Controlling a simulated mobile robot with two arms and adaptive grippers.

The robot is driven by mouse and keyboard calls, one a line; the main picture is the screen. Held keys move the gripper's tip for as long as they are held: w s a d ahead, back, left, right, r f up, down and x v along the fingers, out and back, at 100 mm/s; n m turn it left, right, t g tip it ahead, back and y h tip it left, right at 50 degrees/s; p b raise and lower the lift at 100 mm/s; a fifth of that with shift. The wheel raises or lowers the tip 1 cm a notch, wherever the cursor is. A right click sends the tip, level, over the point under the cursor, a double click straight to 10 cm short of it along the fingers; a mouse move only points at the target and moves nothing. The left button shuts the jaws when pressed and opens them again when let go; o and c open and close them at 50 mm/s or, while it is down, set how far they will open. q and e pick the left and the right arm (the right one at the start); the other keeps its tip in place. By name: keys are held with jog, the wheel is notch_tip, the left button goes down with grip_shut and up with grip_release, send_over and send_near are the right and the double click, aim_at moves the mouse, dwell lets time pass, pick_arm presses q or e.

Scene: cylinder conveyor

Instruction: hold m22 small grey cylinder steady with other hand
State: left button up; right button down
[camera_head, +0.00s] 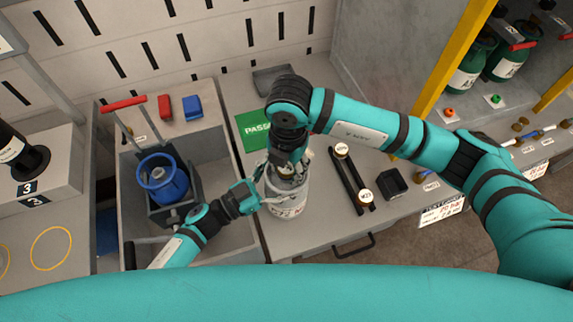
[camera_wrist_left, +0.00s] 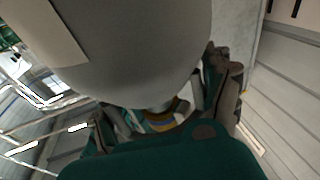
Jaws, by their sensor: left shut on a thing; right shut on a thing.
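The small grey cylinder (camera_head: 288,205) stands upright on the grey bench in the middle of the head view, with a pale label on its front. My left gripper (camera_head: 264,201) comes from the left and is shut on the cylinder's side. In the left wrist view the cylinder's grey body (camera_wrist_left: 140,45) fills the upper middle, between the fingers of my left gripper (camera_wrist_left: 165,110). My right gripper (camera_head: 288,168) reaches down from above and is shut at the cylinder's top. It hides most of the top and whatever fitting is there.
A green PASS mat (camera_head: 254,131) lies behind the cylinder. Two dark rails (camera_head: 352,180) and a black box (camera_head: 393,183) are to its right. A grey bin (camera_head: 219,150) with a blue cylinder (camera_head: 163,180) is to the left. A yellow post (camera_head: 450,75) stands right.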

jog(key=m, duration=0.5)
jog(key=shift+m, duration=0.4)
jog(key=m, duration=0.3)
jog(key=shift+a, duration=0.1)
jog(key=m, duration=0.3)
jog(key=c, duration=0.8)
grip_release()
jog(key=shift+c, duration=0.2)
